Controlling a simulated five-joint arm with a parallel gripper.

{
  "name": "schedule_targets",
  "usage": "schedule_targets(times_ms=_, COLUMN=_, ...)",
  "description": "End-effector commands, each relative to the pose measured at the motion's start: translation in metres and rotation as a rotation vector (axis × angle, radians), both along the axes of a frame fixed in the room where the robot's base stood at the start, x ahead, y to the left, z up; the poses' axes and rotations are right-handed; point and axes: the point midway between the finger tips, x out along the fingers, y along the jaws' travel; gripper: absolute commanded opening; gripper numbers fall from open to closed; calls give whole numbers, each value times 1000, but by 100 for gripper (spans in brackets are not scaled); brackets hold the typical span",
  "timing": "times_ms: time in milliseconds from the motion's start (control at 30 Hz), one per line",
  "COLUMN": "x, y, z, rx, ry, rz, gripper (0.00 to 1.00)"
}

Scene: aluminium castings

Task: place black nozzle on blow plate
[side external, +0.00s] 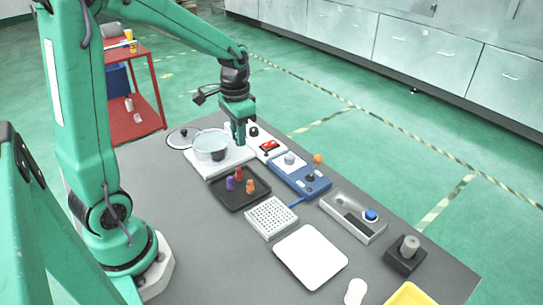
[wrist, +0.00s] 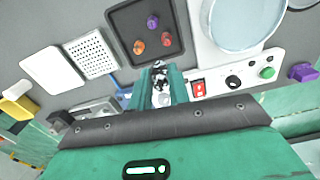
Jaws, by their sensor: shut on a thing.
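My gripper (side external: 239,140) points down beside the white hot-plate unit. In the wrist view my gripper (wrist: 161,85) is shut on a small dark piece, the black nozzle (wrist: 159,73), with bright glints on it; the fingers partly hide it. A black tray (side external: 226,202) stands nearer the front and holds purple, red and orange nozzles; the tray (wrist: 120,45) also shows in the wrist view. Which surface is the blow plate I cannot tell; a plain white plate (side external: 310,257) lies toward the front.
A glass pot (side external: 211,146) sits on the white unit. A blue box (side external: 290,172) with an orange-topped stick is to the right of my gripper. A white perforated block (side external: 271,218), a grey box with a blue button (side external: 371,215) and a black block (side external: 398,262) stand farther forward.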

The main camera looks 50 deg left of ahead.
Motion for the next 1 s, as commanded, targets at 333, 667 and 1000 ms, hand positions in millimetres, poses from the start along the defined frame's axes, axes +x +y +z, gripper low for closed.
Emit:
schedule_targets(times_ms=333, x=-5, y=-77, z=1, rx=0, ry=-1, rz=15, gripper=0)
schedule_targets(times_ms=667, x=-27, y=-148, z=0, rx=0, ry=-1, rz=40, gripper=0)
schedule_targets(times_ms=1000, x=-63, y=-211, z=-1, rx=0, ry=-1, rz=65, gripper=0)
